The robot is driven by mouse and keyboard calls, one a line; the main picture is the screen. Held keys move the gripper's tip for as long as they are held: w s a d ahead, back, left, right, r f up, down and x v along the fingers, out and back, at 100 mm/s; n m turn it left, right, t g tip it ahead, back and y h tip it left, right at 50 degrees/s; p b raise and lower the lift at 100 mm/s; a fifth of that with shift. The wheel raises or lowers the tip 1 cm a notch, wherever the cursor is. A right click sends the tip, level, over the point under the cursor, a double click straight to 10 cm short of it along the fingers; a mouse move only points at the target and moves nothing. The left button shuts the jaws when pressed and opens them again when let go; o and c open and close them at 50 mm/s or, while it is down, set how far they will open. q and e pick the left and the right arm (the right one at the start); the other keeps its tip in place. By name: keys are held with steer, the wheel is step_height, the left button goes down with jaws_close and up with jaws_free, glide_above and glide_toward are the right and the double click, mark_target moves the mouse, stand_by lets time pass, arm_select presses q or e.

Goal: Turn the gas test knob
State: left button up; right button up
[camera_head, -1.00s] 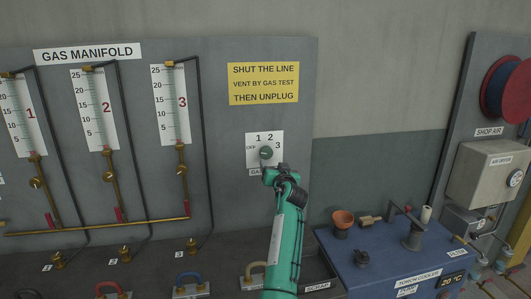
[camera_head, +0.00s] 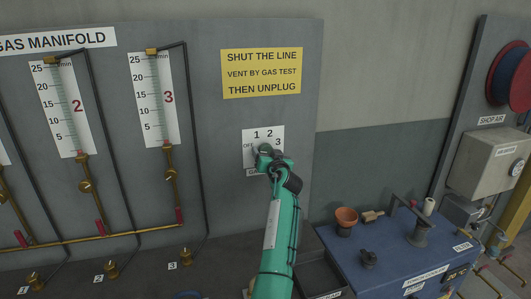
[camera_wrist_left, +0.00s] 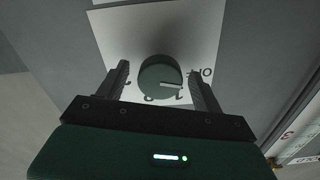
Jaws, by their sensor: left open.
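The gas test knob (camera_wrist_left: 160,80) is a round dark green knob with a pale pointer line, on a white plate marked OFF, 1, 2 and 3. The plate (camera_head: 277,133) shows on the grey panel in the head view, where my gripper covers most of the knob. In the left wrist view the pointer line lies toward the OFF mark. My left gripper (camera_wrist_left: 162,84) is open, with one finger on each side of the knob and a visible gap to it. The gripper also shows in the head view (camera_head: 266,156). My right gripper is in neither view.
A yellow sign (camera_head: 261,73) is above the plate. Gas gauges with brass valves (camera_head: 170,175) and black hoses stand to the left. An air dryer box (camera_head: 490,163) is at far right.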

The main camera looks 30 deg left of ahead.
arm_select(q)
steer(key=shift+c, duration=1.1)
steer(key=c, duration=0.8)
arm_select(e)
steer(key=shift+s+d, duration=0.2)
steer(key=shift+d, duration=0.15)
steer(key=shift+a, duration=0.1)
